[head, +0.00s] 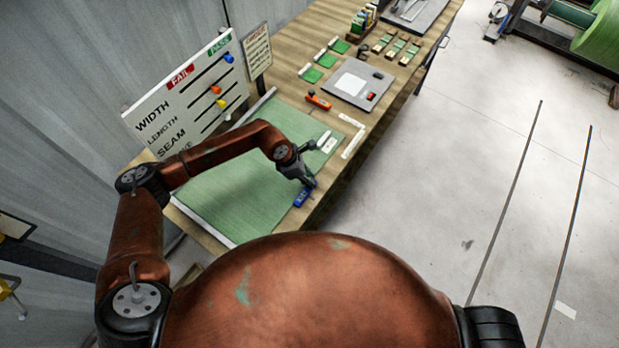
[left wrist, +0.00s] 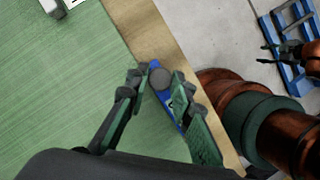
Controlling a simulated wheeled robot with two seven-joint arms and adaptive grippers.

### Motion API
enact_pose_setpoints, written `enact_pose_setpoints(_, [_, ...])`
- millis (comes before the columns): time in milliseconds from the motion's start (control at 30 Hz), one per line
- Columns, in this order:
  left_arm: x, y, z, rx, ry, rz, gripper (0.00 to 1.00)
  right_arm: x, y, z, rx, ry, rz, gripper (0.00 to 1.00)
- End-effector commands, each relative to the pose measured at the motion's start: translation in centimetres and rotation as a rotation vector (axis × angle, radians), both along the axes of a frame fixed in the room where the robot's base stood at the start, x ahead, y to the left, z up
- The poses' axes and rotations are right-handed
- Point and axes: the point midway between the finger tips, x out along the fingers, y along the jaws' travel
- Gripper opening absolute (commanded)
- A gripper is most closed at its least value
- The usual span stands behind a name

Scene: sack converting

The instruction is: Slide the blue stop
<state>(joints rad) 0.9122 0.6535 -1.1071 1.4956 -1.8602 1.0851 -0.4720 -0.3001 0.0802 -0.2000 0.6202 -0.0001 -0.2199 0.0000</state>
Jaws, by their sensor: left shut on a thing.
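The blue stop (head: 302,197) lies on the wooden strip at the near right edge of the table, beside the green sheet (head: 250,185). In the left wrist view the blue stop (left wrist: 156,68) is a long bar with a round grey knob (left wrist: 160,79) on top. My left gripper (head: 307,183) reaches down onto it. In the left wrist view the fingers of my left gripper (left wrist: 160,82) stand on either side of the knob, shut on it. Part of the bar is hidden under the right finger. My right gripper (left wrist: 266,53) hangs away from the table, its fingers apart and empty.
A board (head: 185,95) with coloured sliding knobs stands behind the sheet. An orange tool (head: 318,102), white strips (head: 352,142) and a grey plate (head: 360,85) lie farther along the table. A blue pallet (left wrist: 290,40) is on the floor. The wooden edge strip is narrow.

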Motion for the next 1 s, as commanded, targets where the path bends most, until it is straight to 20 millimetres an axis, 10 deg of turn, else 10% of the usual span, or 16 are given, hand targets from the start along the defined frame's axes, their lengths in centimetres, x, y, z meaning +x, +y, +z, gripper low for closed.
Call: enact_pose_setpoints(1000, [-2.6, -3.9, 0.1, -0.004, 0.001, -0.003, 0.00, 0.0, 0.0, -0.2, 0.000, 0.000, 0.000, 0.40])
